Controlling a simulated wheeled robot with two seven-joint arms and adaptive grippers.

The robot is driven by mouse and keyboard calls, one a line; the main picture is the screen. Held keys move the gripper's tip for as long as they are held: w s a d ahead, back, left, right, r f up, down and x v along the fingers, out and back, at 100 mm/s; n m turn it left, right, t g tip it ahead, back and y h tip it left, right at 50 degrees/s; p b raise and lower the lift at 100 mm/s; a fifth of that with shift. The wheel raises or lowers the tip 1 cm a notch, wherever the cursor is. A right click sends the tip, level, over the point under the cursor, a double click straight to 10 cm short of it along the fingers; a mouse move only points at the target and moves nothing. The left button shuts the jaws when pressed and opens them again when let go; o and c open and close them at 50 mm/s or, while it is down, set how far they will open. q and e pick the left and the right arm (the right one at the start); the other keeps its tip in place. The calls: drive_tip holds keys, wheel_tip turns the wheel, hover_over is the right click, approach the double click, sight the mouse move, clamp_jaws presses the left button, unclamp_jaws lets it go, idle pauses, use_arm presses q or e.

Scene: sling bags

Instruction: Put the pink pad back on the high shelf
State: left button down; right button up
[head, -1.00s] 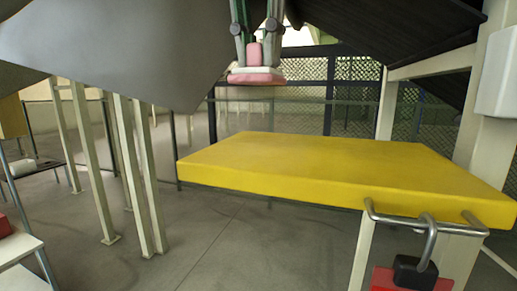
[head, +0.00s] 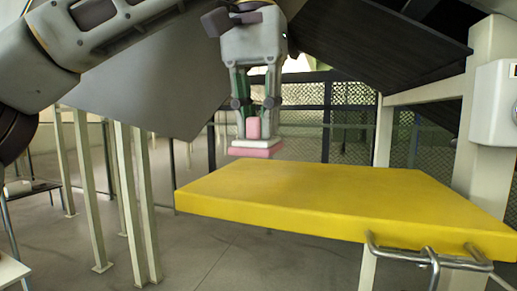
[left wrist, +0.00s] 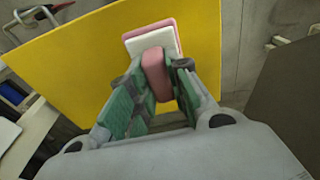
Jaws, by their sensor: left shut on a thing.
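The pink pad (head: 255,151) has a pink and white layered base and an upright pink grip block. My left gripper (head: 255,118) is shut on that block and holds the pad level, base down, just above the far left part of the yellow shelf (head: 300,192). In the left wrist view the gripper (left wrist: 155,75) pinches the block between its green fingers, and the pad's base (left wrist: 150,38) shows against the yellow shelf (left wrist: 75,55). Whether the pad touches the shelf I cannot tell. My right gripper is in neither view.
The yellow shelf top looks bare. A metal handle bar (head: 430,257) juts from its front edge. Pale posts (head: 145,190) stand at left, and a pale upright (head: 485,150) with a white box (head: 497,100) stands at right. A dark slanted panel (head: 390,45) hangs above.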

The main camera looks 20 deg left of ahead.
sight(259, 147)
use_arm(q)
drive_tip(key=shift+f, duration=0.45)
drive_tip(key=shift+f, duration=0.1)
drive_tip(key=shift+f, duration=1.75)
drive_tip(key=shift+f, duration=0.15)
drive_tip(key=c, duration=1.3)
unclamp_jaws()
drive_tip(key=shift+r, duration=0.25)
drive_tip(key=shift+s+a+r, duration=0.1)
drive_tip(key=shift+s+r, duration=0.15)
drive_tip(key=shift+r, duration=1.7)
drive_tip(key=shift+s+d+r, duration=0.1)
drive_tip(key=shift+s+r, duration=0.2)
drive_tip(key=shift+r, duration=1.65)
drive_tip(key=shift+s+a+r, duration=0.1)
drive_tip(key=shift+s+r, duration=0.15)
drive_tip(key=shift+r, duration=1.7)
